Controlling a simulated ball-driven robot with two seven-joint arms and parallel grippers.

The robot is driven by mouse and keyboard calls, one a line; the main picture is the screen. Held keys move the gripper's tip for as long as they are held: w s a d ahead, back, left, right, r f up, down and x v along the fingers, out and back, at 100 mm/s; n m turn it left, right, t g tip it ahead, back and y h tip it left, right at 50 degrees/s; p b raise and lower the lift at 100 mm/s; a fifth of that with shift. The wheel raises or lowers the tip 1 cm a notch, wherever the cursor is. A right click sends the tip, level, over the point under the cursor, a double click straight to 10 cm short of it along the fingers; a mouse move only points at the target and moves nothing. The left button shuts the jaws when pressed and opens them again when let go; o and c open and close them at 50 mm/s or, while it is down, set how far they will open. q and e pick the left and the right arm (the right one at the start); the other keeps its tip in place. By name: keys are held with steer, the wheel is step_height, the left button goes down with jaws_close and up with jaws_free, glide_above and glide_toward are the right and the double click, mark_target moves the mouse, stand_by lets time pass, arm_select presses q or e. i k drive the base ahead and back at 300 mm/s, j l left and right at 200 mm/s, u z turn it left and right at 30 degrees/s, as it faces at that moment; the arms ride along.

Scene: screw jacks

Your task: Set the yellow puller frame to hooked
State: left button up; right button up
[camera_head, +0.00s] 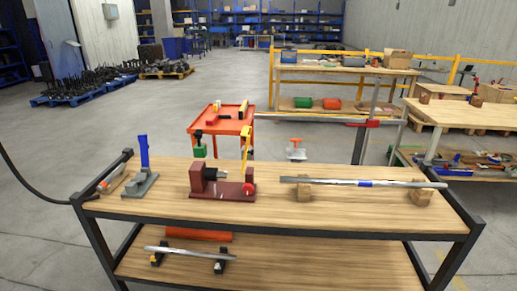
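A yellow upright bar (246,148), which looks like the puller frame, stands above the right end of a dark red device on the wooden bench top. Its lower end comes down near the red knob (248,189); I cannot tell exactly how it joins. The device has a dark red base plate (222,192), a dark red block (197,178) at its left end and a black cylinder (214,174) pointing right from the block. The bar is clear of the black cylinder, to its right. Neither of my grippers shows in the head view.
On the bench top (330,215), a grey base with a blue upright (143,152) stands left. A metal rod (330,182) rests on wooden blocks at right. A lower shelf (300,268) holds another rod. An orange cart (205,127) stands behind. The bench's front strip is clear.

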mark_target(244, 131)
steer(key=l+u, duration=0.15)
steer(key=l, duration=0.45)
steer(key=i+l+u, duration=0.7)
steer(key=i+l, duration=0.2)
steer(key=l, duration=0.1)
